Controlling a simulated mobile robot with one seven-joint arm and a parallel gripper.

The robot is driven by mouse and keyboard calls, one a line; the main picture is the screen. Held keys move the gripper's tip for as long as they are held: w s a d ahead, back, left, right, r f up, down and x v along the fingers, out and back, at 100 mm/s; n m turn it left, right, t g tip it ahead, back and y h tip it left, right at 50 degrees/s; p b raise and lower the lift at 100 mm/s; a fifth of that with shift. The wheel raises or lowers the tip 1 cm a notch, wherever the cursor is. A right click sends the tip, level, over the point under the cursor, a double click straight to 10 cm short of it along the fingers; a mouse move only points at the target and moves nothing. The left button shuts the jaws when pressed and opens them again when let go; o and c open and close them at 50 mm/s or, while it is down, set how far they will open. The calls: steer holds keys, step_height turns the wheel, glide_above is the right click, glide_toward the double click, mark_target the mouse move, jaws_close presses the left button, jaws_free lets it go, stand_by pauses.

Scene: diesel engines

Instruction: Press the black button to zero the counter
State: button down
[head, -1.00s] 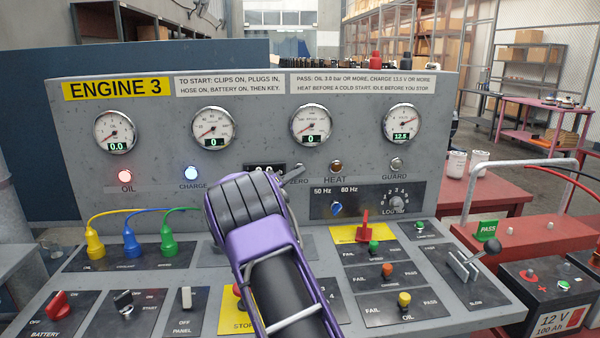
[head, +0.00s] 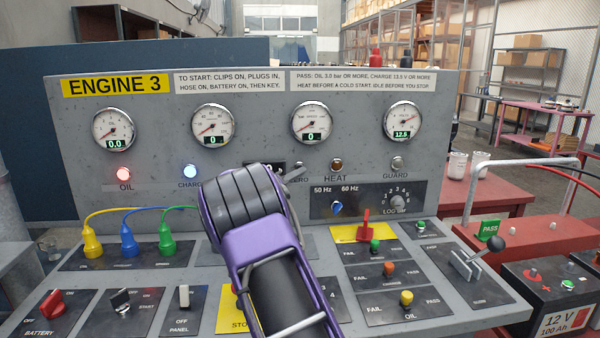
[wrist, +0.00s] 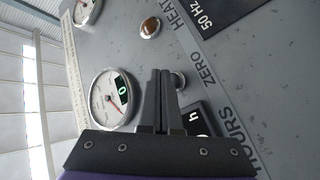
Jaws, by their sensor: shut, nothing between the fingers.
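The button (wrist: 180,80) beside the ZERO label shows in the wrist view just right of my fingertips. I see its pale round rim; the fingers partly cover it, and its black face cannot be made out. The hours counter (wrist: 198,118) is a black window below it, partly hidden by my fingers; it also shows in the head view (head: 267,168), mostly behind my gripper. My gripper (wrist: 161,72) is shut and empty, its tips close to the panel beside the button. In the head view my gripper (head: 296,174) reaches the ZERO label; contact cannot be told.
The grey panel carries gauges (head: 312,123), an amber heat lamp (head: 336,164) and a frequency switch plate (head: 367,199) near the fingers. Below, the desk holds a red lever (head: 365,225), several knobs and coloured plugs (head: 129,240). A battery (head: 545,290) stands right.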

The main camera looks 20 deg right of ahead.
steer(key=s+b, duration=0.2)
steer(key=s+a+b, duration=0.1)
steer(key=s+b, duration=0.1)
steer(key=shift+s+a, duration=0.2)
steer(key=shift+s, duration=0.2)
stand_by(0.8)
